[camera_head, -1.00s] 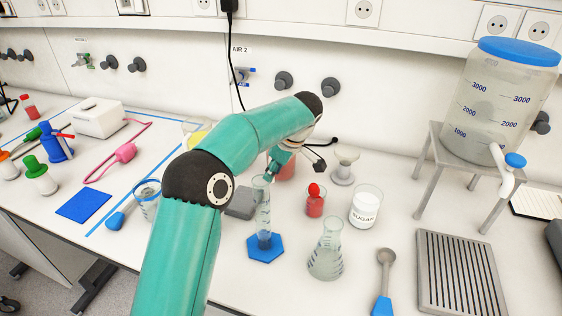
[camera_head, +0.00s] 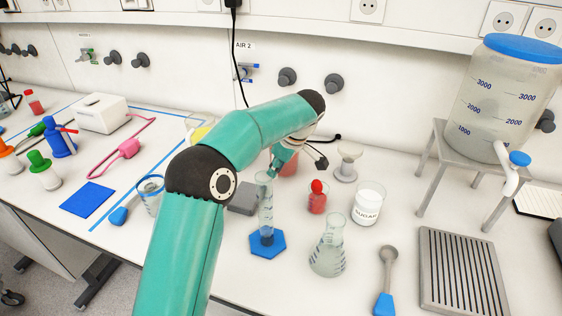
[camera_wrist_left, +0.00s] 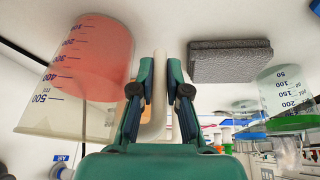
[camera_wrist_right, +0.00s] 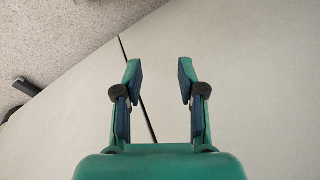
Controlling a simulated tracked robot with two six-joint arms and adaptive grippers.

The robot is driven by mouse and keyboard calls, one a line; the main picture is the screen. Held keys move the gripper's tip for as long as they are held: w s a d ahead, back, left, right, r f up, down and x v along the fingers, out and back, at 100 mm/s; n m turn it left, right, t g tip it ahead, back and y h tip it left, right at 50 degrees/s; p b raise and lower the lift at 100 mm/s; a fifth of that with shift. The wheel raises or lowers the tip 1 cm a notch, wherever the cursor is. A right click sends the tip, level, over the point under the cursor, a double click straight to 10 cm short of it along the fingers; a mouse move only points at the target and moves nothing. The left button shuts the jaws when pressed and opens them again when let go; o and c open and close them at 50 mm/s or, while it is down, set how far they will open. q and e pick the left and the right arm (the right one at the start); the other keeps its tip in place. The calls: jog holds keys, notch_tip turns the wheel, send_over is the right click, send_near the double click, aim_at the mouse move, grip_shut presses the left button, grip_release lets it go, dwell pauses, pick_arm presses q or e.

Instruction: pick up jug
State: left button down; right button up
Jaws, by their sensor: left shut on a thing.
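The jug (camera_wrist_left: 85,70) is a clear measuring vessel with dark graduations up to 500 and red liquid in it. In the left wrist view it is at the left and looks upside down. In the head view its red part (camera_head: 288,164) shows behind my left forearm, mostly hidden. My left gripper (camera_wrist_left: 160,75) is shut on the jug's pale handle, which runs between the two fingers. In the head view the fingers are largely hidden by the arm. My right gripper (camera_wrist_right: 159,67) is open and empty above a pale surface; it is not in the head view.
A grey block (camera_head: 243,199), a graduated cylinder (camera_head: 266,215), a flask (camera_head: 328,250), a small red bottle (camera_head: 317,197) and the sugar beaker (camera_head: 367,206) stand close to my left arm. A large tank (camera_head: 500,105) on a stand is at the right.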

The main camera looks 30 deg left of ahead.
pick_arm(q)
jog(key=shift+r, duration=0.15)
notch_tip(320, 180, up, 10)
jog(key=shift+w+r+p, duration=0.1)
jog(key=shift+p, duration=1.05)
notch_tip(320, 180, up, 10)
jog(key=p, duration=0.6)
jog(key=shift+f, duration=0.2)
